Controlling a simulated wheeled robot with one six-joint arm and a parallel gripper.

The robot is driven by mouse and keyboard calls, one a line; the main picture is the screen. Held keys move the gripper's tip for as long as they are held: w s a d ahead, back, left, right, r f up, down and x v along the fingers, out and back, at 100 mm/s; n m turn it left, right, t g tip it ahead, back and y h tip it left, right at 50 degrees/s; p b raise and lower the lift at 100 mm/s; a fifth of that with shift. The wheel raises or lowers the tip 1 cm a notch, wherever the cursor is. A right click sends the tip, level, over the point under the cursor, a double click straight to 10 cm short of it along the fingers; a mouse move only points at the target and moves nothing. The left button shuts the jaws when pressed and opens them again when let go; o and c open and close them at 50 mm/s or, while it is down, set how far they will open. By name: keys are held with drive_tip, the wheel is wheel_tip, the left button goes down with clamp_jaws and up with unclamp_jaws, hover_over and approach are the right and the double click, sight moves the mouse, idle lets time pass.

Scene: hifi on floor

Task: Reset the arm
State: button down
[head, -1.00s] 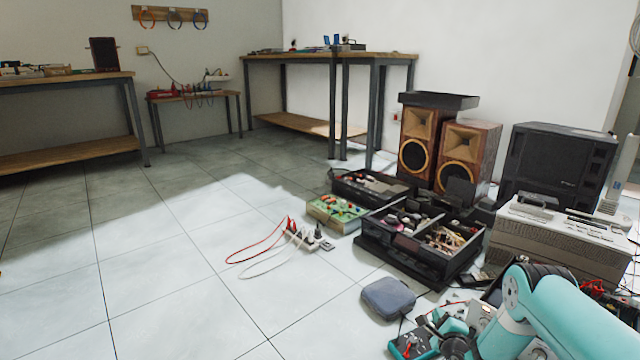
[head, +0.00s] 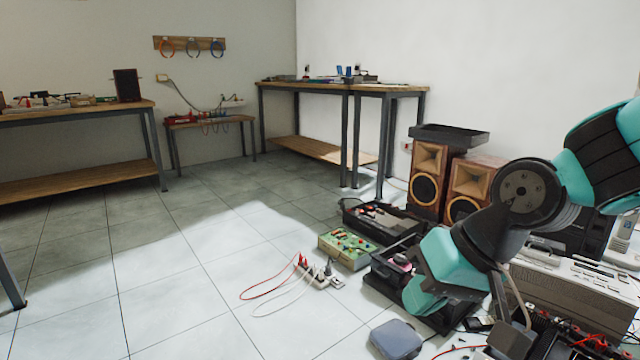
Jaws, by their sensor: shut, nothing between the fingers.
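My arm, teal and dark grey, reaches in from the right edge of the head view. It bends at a round dark joint and runs down and left to its teal wrist. My gripper (head: 511,343), a dark block with a cable looping to it, hangs below the wrist at the bottom edge. It is shut and empty; its fingertips are hard to make out at the frame edge. It is in front of the clutter on the floor at the right. The arm hides part of the black speaker cabinet and the black open trays.
Wooden speakers (head: 430,172), a grey-beige device (head: 575,300), a green circuit board box (head: 347,248), a power strip (head: 315,274) and a blue-grey pouch (head: 397,340) crowd the right. Workbenches (head: 85,113) stand along the walls.

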drive_tip(key=s+d+r+n+g+h+p, duration=0.1)
drive_tip(key=s+r+n+p, duration=0.15)
drive_tip(key=s, duration=0.45)
drive_tip(key=s+d+r+n+g+h+p, duration=0.1)
drive_tip(key=s+r+n, duration=0.15)
drive_tip(key=s, duration=0.45)
wheel_tip(320, 180, up, 37)
drive_tip(key=w+p, duration=0.1)
drive_tip(key=p, duration=3.5)
